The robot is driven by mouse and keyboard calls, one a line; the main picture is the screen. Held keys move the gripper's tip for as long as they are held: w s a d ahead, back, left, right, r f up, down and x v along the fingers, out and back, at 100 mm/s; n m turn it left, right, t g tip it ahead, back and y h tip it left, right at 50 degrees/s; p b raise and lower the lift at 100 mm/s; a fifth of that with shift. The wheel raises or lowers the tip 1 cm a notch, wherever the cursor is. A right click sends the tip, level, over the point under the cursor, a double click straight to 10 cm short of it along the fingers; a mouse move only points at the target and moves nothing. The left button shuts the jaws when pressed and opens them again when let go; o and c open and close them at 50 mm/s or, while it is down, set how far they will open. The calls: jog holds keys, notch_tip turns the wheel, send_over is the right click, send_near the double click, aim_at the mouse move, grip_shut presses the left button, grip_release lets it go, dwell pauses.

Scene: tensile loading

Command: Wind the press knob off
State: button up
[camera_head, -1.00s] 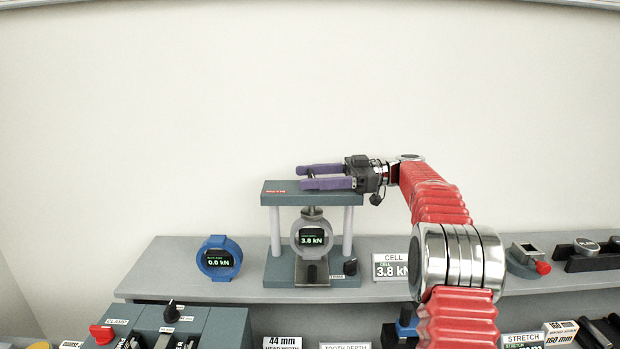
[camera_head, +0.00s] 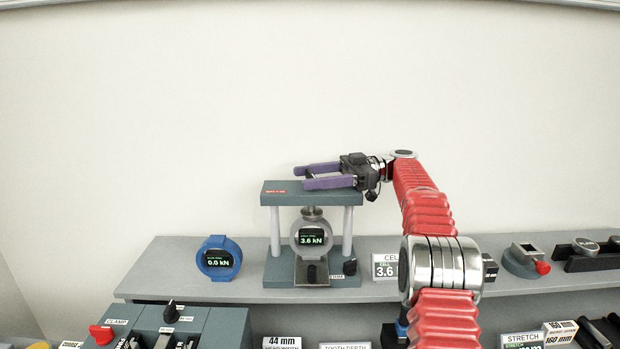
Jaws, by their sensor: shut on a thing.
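The press (camera_head: 285,187) is a grey-green frame with a top plate, two pale posts and a base, standing on the shelf. A round grey load cell (camera_head: 312,215) sits inside it, its screen reading 3.6 kN. My gripper (camera_head: 301,178) lies over the top plate, its purple fingers pointing left. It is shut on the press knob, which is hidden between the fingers. A small black knob (camera_head: 349,267) stands at the base's right front.
A blue ring gauge (camera_head: 220,258) reading 0.0 kN stands left of the press. A CELL sign (camera_head: 384,268) stands to the right, partly hidden by my red arm. Labelled fixtures line the front edge. The wall behind is clear.

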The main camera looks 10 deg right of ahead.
jog(key=o, duration=1)
jog(key=shift+w, duration=0.1)
jog(key=shift+o, duration=0.2)
jog(key=w+a+r+m+t, duration=0.1)
jog(key=w+r+m+t, duration=0.15)
jog(key=r+t, duration=0.5)
jog(key=w+a+r+m+t, duration=0.25)
jog(key=r+t, duration=0.25)
jog(key=r, duration=0.6)
jog(key=s+d+r+m+t+h, duration=0.1)
jog(key=d+r+m+t+h, duration=0.45)
jog(key=m+t+h, duration=0.35)
jog(key=s+d+f+m+g+h, duration=0.25)
jog(key=s+f+h, duration=0.35)
jog(key=s+f, duration=0.3)
jog(key=s+d+f+m+g+h, duration=0.25)
jog(key=s+f+m+h, duration=0.2)
jog(key=s+f, duration=0.45)
jog(key=s+a+f+n+g, duration=0.1)
jog(key=s+a+f+g, duration=0.2)
jog(key=s+f, duration=0.8)
jog(key=s+a+f+n+g+y, duration=0.1)
jog(key=s+a+f+g, duration=0.3)
jog(key=s+f, duration=0.8)
jog(key=shift+s+g, duration=1.15)
jog(key=shift+s, duration=0.05)
